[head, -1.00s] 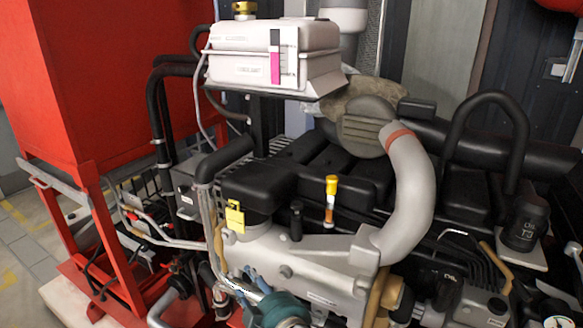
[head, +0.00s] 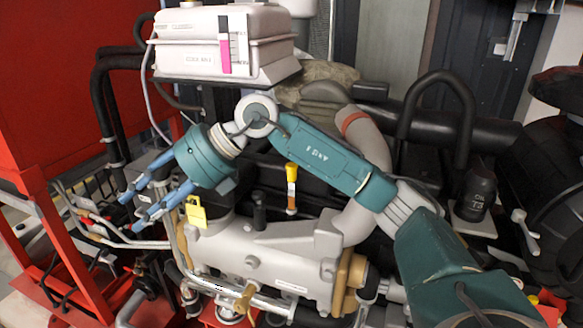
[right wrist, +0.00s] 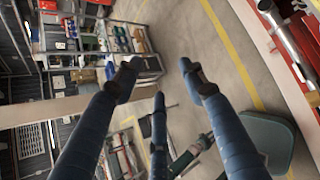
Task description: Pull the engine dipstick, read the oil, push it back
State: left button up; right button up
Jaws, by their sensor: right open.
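A yellow-topped handle on a thin orange stem, which looks like the dipstick (head: 291,187), stands upright in the engine block (head: 250,250) in the head view. My left gripper is in neither view.
A yellow tag (head: 196,213) hangs close beside my right gripper. A white tank with a pink level gauge (head: 225,45) stands above. A red cabinet and frame (head: 60,90) stand at the left. A grey pipe (head: 365,150) curves right of the handle.

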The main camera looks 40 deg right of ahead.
jog(key=d+r+m+h, duration=0.2)
jog(key=d+h, duration=0.4)
jog(key=d, duration=1)
jog(key=m+h, duration=0.4)
jog(key=h, duration=0.1)
send_near(293, 166)
jog(key=shift+g, duration=0.5)
jog(key=x, duration=0.9)
jog(key=shift+w+d+f+p, duration=0.1)
jog(key=shift+w+f+p, duration=0.05)
jog(key=shift+w+p, duration=0.3)
jog(key=shift+w+f, duration=0.3)
jog(key=shift+f, duration=0.1)
jog(key=shift+c, duration=0.2)
